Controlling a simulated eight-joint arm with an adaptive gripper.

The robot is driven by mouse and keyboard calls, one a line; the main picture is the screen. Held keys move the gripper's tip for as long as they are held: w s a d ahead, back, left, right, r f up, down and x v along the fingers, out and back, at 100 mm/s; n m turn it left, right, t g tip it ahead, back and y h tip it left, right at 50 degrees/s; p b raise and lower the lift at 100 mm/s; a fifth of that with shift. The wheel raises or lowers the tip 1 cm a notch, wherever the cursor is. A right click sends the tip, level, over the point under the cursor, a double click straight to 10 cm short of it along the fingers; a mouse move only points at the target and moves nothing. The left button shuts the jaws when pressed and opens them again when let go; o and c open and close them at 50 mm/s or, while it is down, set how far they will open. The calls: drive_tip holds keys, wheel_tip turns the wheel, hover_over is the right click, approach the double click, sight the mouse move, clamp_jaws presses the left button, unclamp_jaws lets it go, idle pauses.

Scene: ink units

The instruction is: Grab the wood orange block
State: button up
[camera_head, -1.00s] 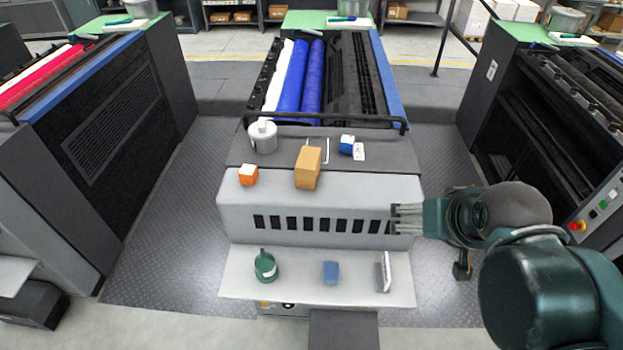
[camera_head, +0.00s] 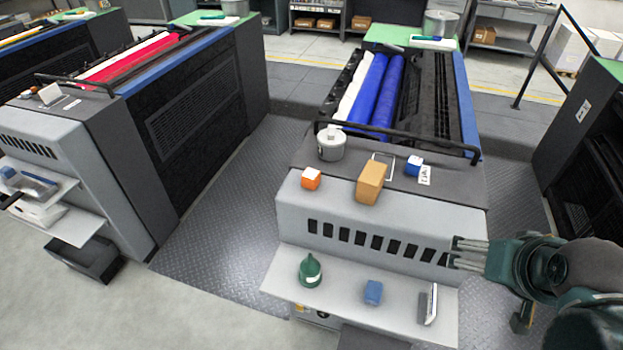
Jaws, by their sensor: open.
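A tan-orange wood-coloured block (camera_head: 369,182) stands on the front top edge of the grey ink unit, near its middle. To its left is a smaller, brighter orange cube (camera_head: 311,180) with a white top. My gripper (camera_head: 468,253) shows at the right end of the unit's front face, below and to the right of both blocks. Its grey fingers point left and are open, with nothing seen between them. It is well apart from both blocks. My dark green arm comes in from the lower right.
A grey lidded pot (camera_head: 331,147) and a blue-and-white cube (camera_head: 413,166) stand on the unit near the blocks. A black rail (camera_head: 410,136) runs behind them. The lower shelf (camera_head: 395,315) holds a green bottle (camera_head: 310,271), a blue block (camera_head: 373,292) and a white-grey item (camera_head: 428,304).

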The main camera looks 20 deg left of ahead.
drive_tip(key=c, duration=1)
drive_tip(key=w+a+r+n+g+p, duration=0.2)
drive_tip(key=w+a+r+n+p, duration=0.3)
drive_tip(key=w+a, duration=0.4)
drive_tip(key=n+g+p, duration=0.5)
drive_tip(key=n+p, duration=0.1)
drive_tip(key=n, duration=0.5)
hover_over(313, 174)
drive_tip(key=f, duration=0.4)
drive_tip(key=d+f, duration=0.1)
drive_tip(key=f, duration=0.2)
drive_tip(key=shift+s+a+f, duration=0.1)
drive_tip(key=shift+a+f, duration=0.1)
drive_tip(key=shift+a, duration=0.25)
